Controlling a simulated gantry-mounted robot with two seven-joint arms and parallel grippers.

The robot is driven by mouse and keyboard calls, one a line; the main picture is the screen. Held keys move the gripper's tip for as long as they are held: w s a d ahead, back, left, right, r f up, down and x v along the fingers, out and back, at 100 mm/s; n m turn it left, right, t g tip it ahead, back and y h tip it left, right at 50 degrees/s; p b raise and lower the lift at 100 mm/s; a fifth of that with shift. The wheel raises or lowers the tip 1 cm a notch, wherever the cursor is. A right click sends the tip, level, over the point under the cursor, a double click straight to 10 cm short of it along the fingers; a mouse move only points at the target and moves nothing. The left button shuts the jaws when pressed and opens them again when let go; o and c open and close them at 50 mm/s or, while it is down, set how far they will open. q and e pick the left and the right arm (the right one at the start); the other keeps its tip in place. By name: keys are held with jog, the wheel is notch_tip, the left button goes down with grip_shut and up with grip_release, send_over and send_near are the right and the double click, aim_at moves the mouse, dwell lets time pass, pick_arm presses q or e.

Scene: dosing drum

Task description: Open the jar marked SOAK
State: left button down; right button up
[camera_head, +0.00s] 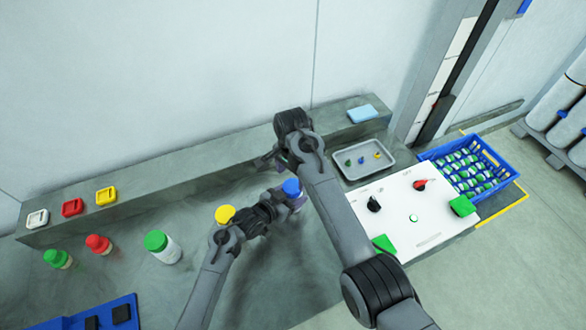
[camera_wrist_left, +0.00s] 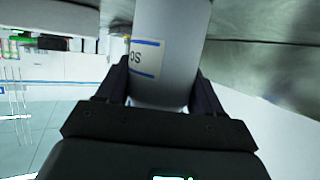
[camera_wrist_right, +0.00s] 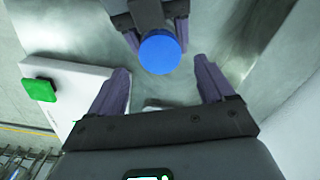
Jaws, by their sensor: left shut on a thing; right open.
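A jar with a blue lid (camera_head: 292,187) is held by my left gripper (camera_head: 284,200), beside the panel. In the left wrist view its pale body (camera_wrist_left: 170,50) sits between the shut fingers. Its label (camera_wrist_left: 146,58) is upside down and partly hidden; the letters look like "SO". In the right wrist view the blue lid (camera_wrist_right: 160,52) faces me, just past and between the tips of my open right gripper (camera_wrist_right: 162,78). In the head view the right gripper (camera_head: 272,163) is near the back ledge, partly hidden by its own arm, apart from the lid.
A yellow-lidded container (camera_head: 225,214) stands close by my left arm. Green (camera_head: 160,243) and red-lidded (camera_head: 99,243) jars stand left. A white panel (camera_head: 400,212) with knobs, a grey tray (camera_head: 363,160) and a blue crate (camera_head: 470,168) are right. Coloured square pieces (camera_head: 73,207) lie on the ledge.

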aim_at(292, 186)
jog(key=shift+f, duration=2.6)
jog(key=shift+c, duration=0.5)
jog(key=c, duration=1)
jog(key=n, duration=0.7)
jog(key=o, duration=1.2)
jog(key=shift+r, duration=0.1)
